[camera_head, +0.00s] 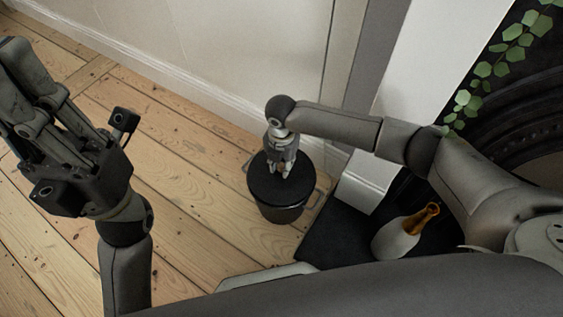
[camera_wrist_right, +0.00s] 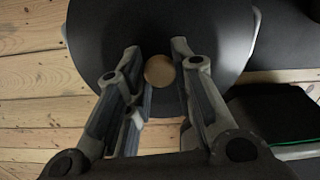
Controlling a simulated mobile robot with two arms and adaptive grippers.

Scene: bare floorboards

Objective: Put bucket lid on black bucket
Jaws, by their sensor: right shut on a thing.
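The black bucket (camera_head: 283,212) stands on the floor by the wall, with a handle at its side. The round black lid (camera_head: 265,185) covers its top; it also fills the upper middle of the right wrist view (camera_wrist_right: 215,28). I cannot tell whether the lid rests fully on the rim or sits slightly above it. My right gripper (camera_head: 281,170) points down, shut on the lid's round wooden knob (camera_wrist_right: 159,71), which shows between its fingers. My left gripper (camera_head: 25,95) is raised at the left, away from the bucket; its finger opening is unclear.
A white bottle with a gold neck (camera_head: 402,232) stands on the dark slab (camera_head: 335,232) to the right of the bucket. A white wall and skirting (camera_head: 190,97) run behind. Leafy green stems (camera_head: 490,70) hang at the right. Floorboards (camera_head: 190,215) left of the bucket are clear.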

